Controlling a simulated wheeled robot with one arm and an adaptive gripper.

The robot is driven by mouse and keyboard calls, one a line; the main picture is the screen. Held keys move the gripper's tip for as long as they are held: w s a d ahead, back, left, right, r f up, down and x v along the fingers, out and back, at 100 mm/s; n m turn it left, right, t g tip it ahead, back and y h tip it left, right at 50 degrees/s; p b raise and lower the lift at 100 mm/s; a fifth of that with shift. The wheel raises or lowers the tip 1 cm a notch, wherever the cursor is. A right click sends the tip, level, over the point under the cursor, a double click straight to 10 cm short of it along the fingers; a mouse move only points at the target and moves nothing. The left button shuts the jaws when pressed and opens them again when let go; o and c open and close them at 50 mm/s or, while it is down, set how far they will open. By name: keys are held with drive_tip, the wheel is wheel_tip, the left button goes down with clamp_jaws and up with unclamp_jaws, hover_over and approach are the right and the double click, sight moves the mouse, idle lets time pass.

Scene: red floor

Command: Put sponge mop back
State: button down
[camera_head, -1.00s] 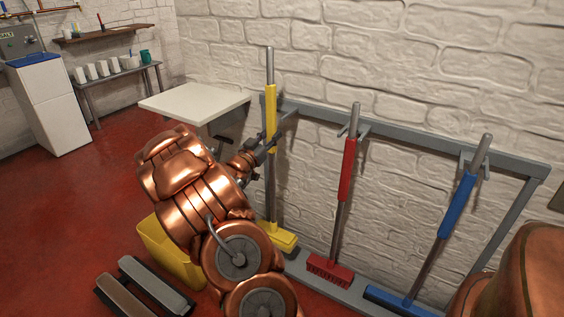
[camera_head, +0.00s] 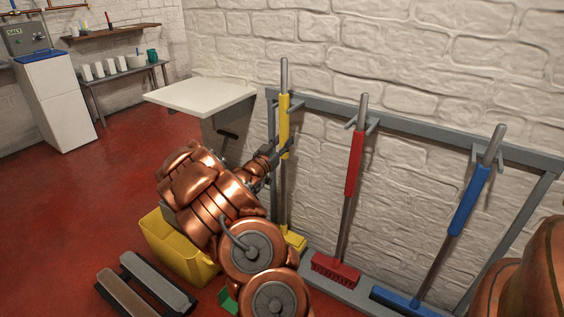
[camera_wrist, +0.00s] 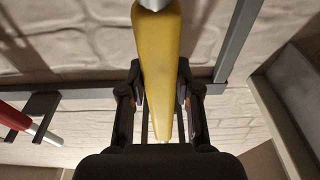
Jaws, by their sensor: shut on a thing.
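The sponge mop (camera_head: 284,112) has a yellow grip on a grey pole and a yellow head (camera_head: 295,241) low at the rack's left end. It stands nearly upright by the left end of the grey wall rack (camera_head: 410,127). My gripper (camera_head: 277,156) is shut on the mop's pole around the yellow grip. In the wrist view the yellow grip (camera_wrist: 158,60) runs between the two dark fingers of my gripper (camera_wrist: 163,105). My arm hides part of the lower pole. I cannot tell whether the pole sits in the rack's hook.
A red brush (camera_head: 355,165) and a blue broom (camera_head: 468,200) hang on the rack to the right. A white table (camera_head: 200,96) stands left of the mop. A yellow bucket (camera_head: 175,250) and a grey-brown bench (camera_head: 150,285) are on the red floor.

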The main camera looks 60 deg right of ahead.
sight(282, 156)
drive_tip(key=shift+f+b, duration=1.2)
drive_tip(key=shift+f, duration=1.5)
drive_tip(key=c, duration=0.8)
unclamp_jaws()
drive_tip(key=shift+f, duration=0.1)
drive_tip(key=shift+a, duration=0.15)
drive_tip(key=shift+w+a+p, duration=0.15)
drive_tip(key=shift+a+p, duration=0.25)
drive_tip(key=shift+a, duration=0.35)
drive_tip(key=shift+p+v, duration=1.4)
drive_tip(key=shift+v, duration=3.7)
